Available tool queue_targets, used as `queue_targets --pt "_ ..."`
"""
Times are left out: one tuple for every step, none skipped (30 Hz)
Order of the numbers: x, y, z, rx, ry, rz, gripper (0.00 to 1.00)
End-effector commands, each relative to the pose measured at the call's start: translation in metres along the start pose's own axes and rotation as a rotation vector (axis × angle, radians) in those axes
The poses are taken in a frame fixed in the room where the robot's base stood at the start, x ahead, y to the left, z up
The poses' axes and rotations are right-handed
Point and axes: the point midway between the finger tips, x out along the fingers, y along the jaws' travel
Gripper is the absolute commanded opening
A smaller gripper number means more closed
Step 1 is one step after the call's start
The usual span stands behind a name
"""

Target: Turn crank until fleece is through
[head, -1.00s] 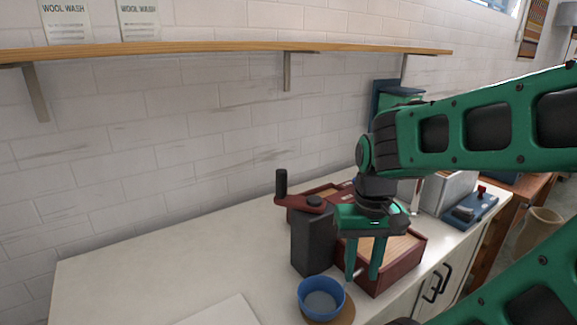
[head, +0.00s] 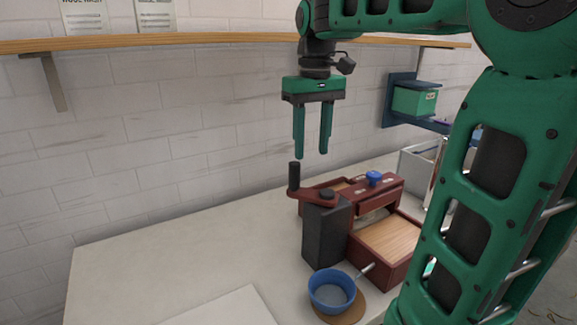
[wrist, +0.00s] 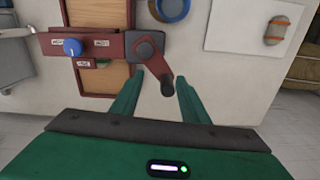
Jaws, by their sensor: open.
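The crank (head: 312,193) is a dark red arm with an upright black handle (head: 294,179), on top of a dark grey block (head: 326,232) at the near-left end of a dark red wooden machine (head: 379,195). The machine has a blue knob (head: 374,178) and a wood-floored tray (head: 390,236). My gripper (head: 312,156) is open and empty, pointing down, above the handle. In the wrist view the crank arm (wrist: 154,66) reaches toward the handle (wrist: 167,87), which appears between my two fingers (wrist: 160,92), apart from them. No fleece can be made out.
A blue bowl (head: 332,289) stands on a round wooden mat (head: 345,312) in front of the machine. A wooden shelf (head: 230,41) runs along the wall. A green box (head: 414,98) sits at the back right.

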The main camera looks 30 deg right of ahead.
Motion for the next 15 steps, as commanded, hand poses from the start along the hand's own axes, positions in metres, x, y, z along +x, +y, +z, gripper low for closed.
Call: queue_targets --pt "-0.012 -0.006 -0.014 -0.037 0.002 0.002 0.41" --pt "-0.018 -0.009 -0.02 -0.055 0.001 0.002 0.41" --pt "-0.025 -0.013 -0.026 -0.078 0.0 0.002 0.41" --pt "-0.029 -0.015 -0.03 -0.091 0.0 0.003 0.41" --pt "-0.033 -0.017 -0.033 -0.103 -0.001 0.003 0.41" --pt "-0.037 -0.019 -0.037 -0.115 -0.001 0.004 0.41" --pt "-0.039 -0.02 -0.038 -0.123 -0.002 0.004 0.41" --pt "-0.04 -0.021 -0.04 -0.129 -0.002 0.004 0.41" --pt "-0.04 -0.022 -0.041 -0.134 -0.002 0.005 0.41" --pt "-0.039 -0.023 -0.042 -0.136 -0.002 0.005 0.41" --pt "-0.037 -0.023 -0.042 -0.137 -0.003 0.004 0.41" --pt "-0.034 -0.023 -0.042 -0.137 -0.004 0.004 0.41" --pt "-0.03 -0.023 -0.041 -0.136 -0.005 0.004 0.41" --pt "-0.026 -0.023 -0.042 -0.136 -0.004 0.004 0.41" --pt "-0.02 -0.023 -0.041 -0.136 -0.005 0.003 0.41"
